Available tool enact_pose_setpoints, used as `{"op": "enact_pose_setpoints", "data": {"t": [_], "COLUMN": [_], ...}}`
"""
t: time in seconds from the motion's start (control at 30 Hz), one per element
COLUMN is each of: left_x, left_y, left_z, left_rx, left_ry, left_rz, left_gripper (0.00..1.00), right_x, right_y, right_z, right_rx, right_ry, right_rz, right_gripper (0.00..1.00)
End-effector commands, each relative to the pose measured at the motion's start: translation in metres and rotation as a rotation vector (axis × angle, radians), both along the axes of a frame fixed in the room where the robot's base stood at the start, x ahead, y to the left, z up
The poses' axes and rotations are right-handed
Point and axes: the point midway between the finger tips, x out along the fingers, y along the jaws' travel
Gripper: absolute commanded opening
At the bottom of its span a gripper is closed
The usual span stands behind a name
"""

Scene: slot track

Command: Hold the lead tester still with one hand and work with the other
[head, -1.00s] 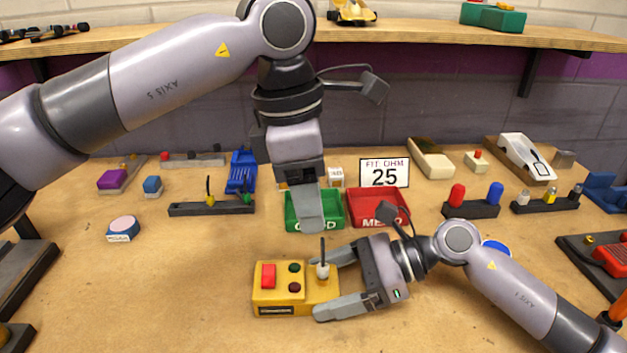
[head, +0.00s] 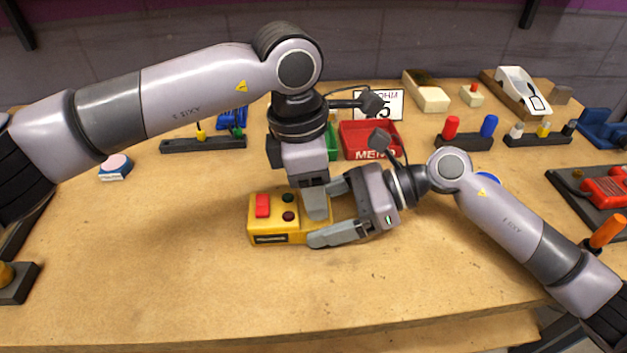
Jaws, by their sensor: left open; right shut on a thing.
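The lead tester is a yellow box (head: 272,226) on the bench with a red rocker (head: 262,205), a green lamp (head: 288,198) and a dark red lamp (head: 288,216). My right gripper (head: 323,214) comes from the right and is shut on the tester's right end, one finger on the far side and one on the near side. My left gripper (head: 316,211) points down over that same end. It is open, though its fingers overlap in this view. It hides the tester's upright post, so I cannot tell whether it touches it.
Behind the tester stand a red tray (head: 362,139), a partly hidden green tray (head: 333,142) and a white sign (head: 387,102). A rack with red and blue handles (head: 465,132) is at the back right.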

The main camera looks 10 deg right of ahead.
Motion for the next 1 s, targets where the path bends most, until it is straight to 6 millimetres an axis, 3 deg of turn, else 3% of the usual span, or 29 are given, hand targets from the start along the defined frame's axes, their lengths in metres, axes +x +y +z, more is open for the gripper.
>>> {"op": "enact_pose_setpoints", "data": {"t": [0.03,0.07,0.2,0.33,0.37,0.4,1.0], "left_x": [0.0,0.0,0.0,0.0,0.0,0.0,0.0], "left_y": [0.0,0.0,0.0,0.0,0.0,0.0,0.0], "left_z": [0.0,0.0,0.0,0.0,0.0,0.0,0.011], "left_rx": [0.0,0.0,0.0,0.001,0.0,0.0,0.001], "left_ry": [0.0,0.0,0.0,0.0,0.0,0.0,-0.001], "left_rz": [0.0,0.0,0.0,0.0,0.0,0.0,0.0], "left_gripper": [0.48,0.42,0.0,0.0,0.14,0.01,0.0], "right_x": [0.0,0.0,0.0,0.0,0.0,0.0,0.0], "right_y": [0.0,0.0,0.0,0.0,0.0,0.0,0.0], "right_z": [0.0,0.0,0.0,0.0,0.0,0.0,0.0], "right_rx": [0.0,0.0,0.0,0.0,0.0,0.0,-0.001], "right_ry": [0.0,0.0,0.0,0.001,0.001,0.001,0.001], "right_rz": [0.0,0.0,0.0,0.0,0.0,0.0,-0.001], "right_gripper": [0.54,0.54,0.54,0.54,0.54,0.54,0.54]}}
